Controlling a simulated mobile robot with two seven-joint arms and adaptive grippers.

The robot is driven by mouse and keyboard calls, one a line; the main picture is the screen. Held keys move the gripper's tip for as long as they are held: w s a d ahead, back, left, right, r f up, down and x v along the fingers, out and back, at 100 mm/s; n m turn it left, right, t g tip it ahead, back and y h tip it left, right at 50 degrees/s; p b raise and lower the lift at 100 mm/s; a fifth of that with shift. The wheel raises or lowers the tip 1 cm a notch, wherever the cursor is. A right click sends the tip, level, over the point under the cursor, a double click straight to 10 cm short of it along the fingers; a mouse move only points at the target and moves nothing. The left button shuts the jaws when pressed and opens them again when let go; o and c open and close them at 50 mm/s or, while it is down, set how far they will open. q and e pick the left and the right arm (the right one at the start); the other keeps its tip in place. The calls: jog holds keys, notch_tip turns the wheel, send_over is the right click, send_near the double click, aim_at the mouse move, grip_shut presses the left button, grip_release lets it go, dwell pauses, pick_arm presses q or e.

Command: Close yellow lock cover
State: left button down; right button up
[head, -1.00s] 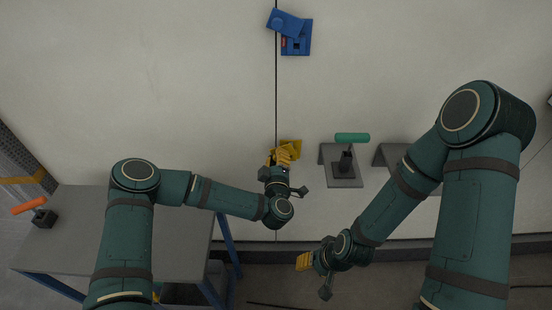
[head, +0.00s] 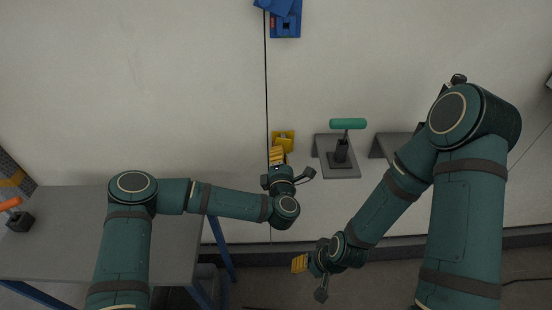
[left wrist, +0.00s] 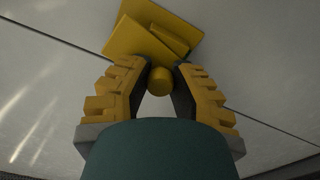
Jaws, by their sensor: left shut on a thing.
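The yellow lock (head: 288,135) is on the pale wall at the vertical seam in the head view. In the left wrist view its yellow cover (left wrist: 135,42) lies tilted across the square yellow base (left wrist: 185,20). A short round yellow knob (left wrist: 160,82) shows between the fingertips. My left gripper (head: 277,156) is at the lower side of the lock, and its fingers (left wrist: 160,76) are shut on the cover's knob. My right gripper (head: 300,263) is low and to the right, away from the lock. Its fingers overlap in view, so its opening is unclear.
A blue lock (head: 290,28) is above on the seam. A grey bracket with a green handle (head: 348,124) stands close to the right of the yellow lock. A grey table (head: 60,240) with an orange handle (head: 10,204) is at the left.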

pick_arm(q)
jog(key=shift+d+r+n, duration=0.1)
jog(key=shift+d+n, duration=0.2)
jog(key=shift+n, duration=0.4)
jog(key=shift+d+n, duration=0.3)
jog(key=shift+n, duration=0.4)
jog(key=shift+d, duration=0.1)
jog(key=c, duration=0.8)
grip_release()
jog(key=shift+o, duration=0.2)
jog(key=s, duration=1.2)
